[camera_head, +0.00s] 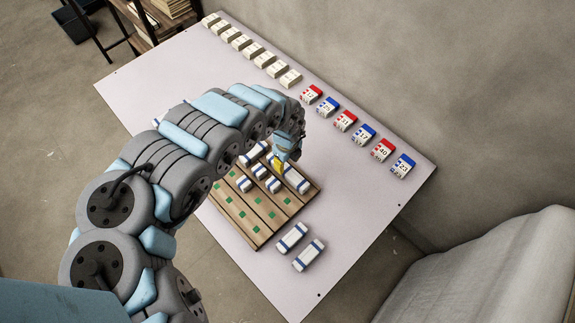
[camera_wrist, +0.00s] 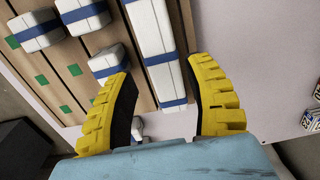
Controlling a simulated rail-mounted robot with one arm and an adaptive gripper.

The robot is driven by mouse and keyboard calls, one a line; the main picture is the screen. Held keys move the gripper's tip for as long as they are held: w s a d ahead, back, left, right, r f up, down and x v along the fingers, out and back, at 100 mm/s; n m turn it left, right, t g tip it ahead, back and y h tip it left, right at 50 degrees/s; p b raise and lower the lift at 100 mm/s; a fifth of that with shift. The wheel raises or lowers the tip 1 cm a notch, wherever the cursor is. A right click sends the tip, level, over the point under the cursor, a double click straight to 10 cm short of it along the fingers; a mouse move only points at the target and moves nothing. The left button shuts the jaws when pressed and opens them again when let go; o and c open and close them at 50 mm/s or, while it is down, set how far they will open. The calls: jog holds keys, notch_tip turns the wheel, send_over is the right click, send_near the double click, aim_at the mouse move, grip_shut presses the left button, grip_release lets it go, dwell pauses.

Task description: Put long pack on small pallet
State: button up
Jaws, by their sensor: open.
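A wooden pallet (camera_head: 257,236) with green square marks lies on the table. A long white pack with blue bands (camera_head: 297,179) lies along its right edge, and several shorter white-and-blue packs (camera_head: 245,184) stand left of it. My gripper (camera_head: 278,166) is over the far part of the pallet, hiding some packs. In the wrist view my gripper (camera_wrist: 158,72) is open, its yellow fingers apart. The near end of the long pack (camera_wrist: 158,45) shows between the fingertips. I cannot tell whether they touch it. Only one pallet is in view.
Two white-and-blue packs (camera_head: 292,237) (camera_head: 309,255) lie on the table (camera_head: 350,195) in front of the pallet. Along the back edge run white boxes (camera_head: 253,50) and red or blue numbered boxes (camera_head: 345,121). The pallet's near part is bare.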

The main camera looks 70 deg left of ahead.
aim_at(288, 170)
jog(key=shift+r+p, duration=0.85)
jog(key=shift+r, duration=1.5)
